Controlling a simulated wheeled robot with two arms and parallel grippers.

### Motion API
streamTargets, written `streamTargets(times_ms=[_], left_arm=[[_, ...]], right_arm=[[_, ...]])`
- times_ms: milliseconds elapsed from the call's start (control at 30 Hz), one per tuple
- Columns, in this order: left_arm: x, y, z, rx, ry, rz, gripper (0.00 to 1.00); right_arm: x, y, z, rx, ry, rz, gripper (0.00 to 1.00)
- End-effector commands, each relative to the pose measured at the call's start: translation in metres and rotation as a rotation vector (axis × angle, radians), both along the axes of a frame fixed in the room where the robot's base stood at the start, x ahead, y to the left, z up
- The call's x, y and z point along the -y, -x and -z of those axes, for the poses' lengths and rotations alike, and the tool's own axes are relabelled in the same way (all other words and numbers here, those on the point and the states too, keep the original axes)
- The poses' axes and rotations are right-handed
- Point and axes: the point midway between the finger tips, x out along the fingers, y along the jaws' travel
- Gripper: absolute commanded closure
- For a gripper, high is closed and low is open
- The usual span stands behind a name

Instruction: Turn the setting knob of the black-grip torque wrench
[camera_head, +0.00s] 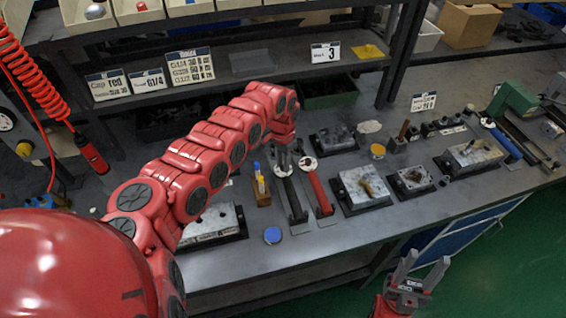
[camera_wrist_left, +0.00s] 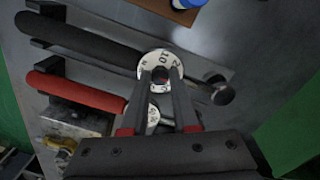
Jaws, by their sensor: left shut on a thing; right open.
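The black-grip torque wrench (camera_head: 293,199) lies on the bench beside a red-grip wrench (camera_head: 320,192). In the left wrist view its black grip (camera_wrist_left: 88,44) points to the upper left, and its white numbered dial (camera_wrist_left: 163,57) sits at my fingertips. My left gripper (camera_head: 283,162) reaches down over the dial end. In the wrist view the left fingers (camera_wrist_left: 163,76) are shut on the setting knob at the dial's middle, and they partly hide it. The red wrench's dial (camera_wrist_left: 153,116) shows between the fingers. My right gripper (camera_head: 408,270) is open and empty in front of the bench.
Valve blocks (camera_head: 362,188) sit to the right. A shelf with sign cards (camera_head: 190,66) runs behind. Bare bench lies in front of the wrenches.

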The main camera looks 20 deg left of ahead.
Motion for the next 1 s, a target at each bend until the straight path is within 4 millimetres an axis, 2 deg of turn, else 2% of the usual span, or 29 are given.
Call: streamTargets(times_ms=[33,200,567,767,1000], left_arm=[[0.000,-0.001,-0.001,0.001,0.000,0.000,0.69],[0.000,0.000,0.000,0.001,0.000,-0.001,0.42],[0.000,0.000,-0.001,-0.001,0.001,-0.053,0.42],[0.001,0.001,-0.002,-0.004,0.002,-0.305,0.42],[0.002,0.001,-0.001,0.000,0.004,-0.734,0.42]], right_arm=[[0.000,0.000,0.000,0.000,0.000,0.000,0.50],[0.000,0.000,0.000,0.000,0.000,0.000,0.50],[0.000,0.000,-0.004,0.000,0.000,0.000,0.50],[0.000,0.000,-0.016,0.000,0.000,0.000,0.50],[0.000,0.000,-0.025,0.000,0.000,0.000,0.50]])
